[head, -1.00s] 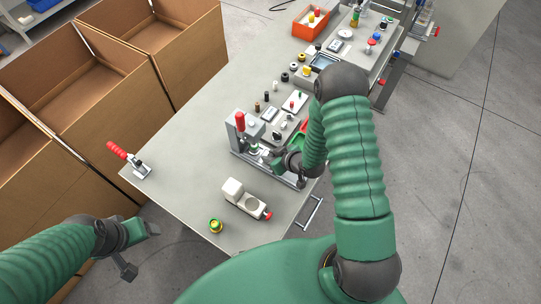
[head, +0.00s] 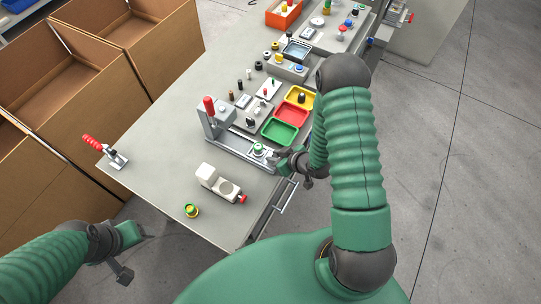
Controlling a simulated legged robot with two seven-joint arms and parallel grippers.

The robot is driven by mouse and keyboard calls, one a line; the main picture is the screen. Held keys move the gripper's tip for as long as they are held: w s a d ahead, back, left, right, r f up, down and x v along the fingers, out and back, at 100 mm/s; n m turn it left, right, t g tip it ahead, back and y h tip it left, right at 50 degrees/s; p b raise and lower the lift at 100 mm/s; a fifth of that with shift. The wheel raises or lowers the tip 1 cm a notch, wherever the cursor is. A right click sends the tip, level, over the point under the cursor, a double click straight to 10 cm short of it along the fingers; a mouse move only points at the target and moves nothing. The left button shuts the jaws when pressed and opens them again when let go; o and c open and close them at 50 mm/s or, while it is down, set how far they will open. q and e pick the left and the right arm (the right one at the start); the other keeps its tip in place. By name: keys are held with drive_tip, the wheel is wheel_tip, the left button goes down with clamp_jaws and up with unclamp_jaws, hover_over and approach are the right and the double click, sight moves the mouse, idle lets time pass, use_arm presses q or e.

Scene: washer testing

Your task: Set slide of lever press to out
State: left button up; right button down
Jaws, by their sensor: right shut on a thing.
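The lever press (head: 209,122) is a grey upright with a red handle, standing on a long base on the table. Its slide (head: 258,151) carries a small light-green round seat and sits at the right end of the base, clear of the press head. My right gripper (head: 279,160) is shut on the outer end of the slide; the grip itself is small and partly hidden by my wrist. My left gripper (head: 132,254) is open and empty, with its fingers apart, in front of the table's near left edge.
Green, red and yellow trays (head: 280,132) lie just behind the slide. A white device with a red knob (head: 222,184), a green-yellow button (head: 191,210) and a red-handled clamp (head: 108,151) stand on the near table (head: 160,150). Cardboard boxes (head: 85,95) line the left side.

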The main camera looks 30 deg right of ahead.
drive_tip(key=c, duration=1.6)
unclamp_jaws()
drive_tip(key=shift+s, duration=0.2)
drive_tip(key=o, duration=0.4)
drive_tip(key=shift+s+d+f, duration=0.1)
drive_tip(key=shift+s+d, duration=0.05)
drive_tip(key=shift+d, duration=0.4)
drive_tip(key=shift+a, duration=0.6)
drive_tip(key=shift+a+r, duration=0.1)
drive_tip(key=shift+r, duration=0.1)
drive_tip(key=shift+s+d+r, duration=0.1)
drive_tip(key=shift+d+r, duration=0.1)
drive_tip(key=shift+r, duration=0.05)
use_arm(q)
wheel_tip(320, 180, up, 10)
drive_tip(key=d+p, duration=0.1)
drive_tip(key=p, duration=0.8)
drive_tip(key=shift+s+d+f, duration=0.2)
drive_tip(key=shift+s+d, duration=0.05)
use_arm(e)
drive_tip(key=v, duration=1.5)
drive_tip(key=shift+s+d+r, duration=0.2)
drive_tip(key=shift+s, duration=0.1)
use_arm(q)
drive_tip(key=shift+a, duration=0.1)
use_arm(e)
drive_tip(key=shift+a, duration=0.1)
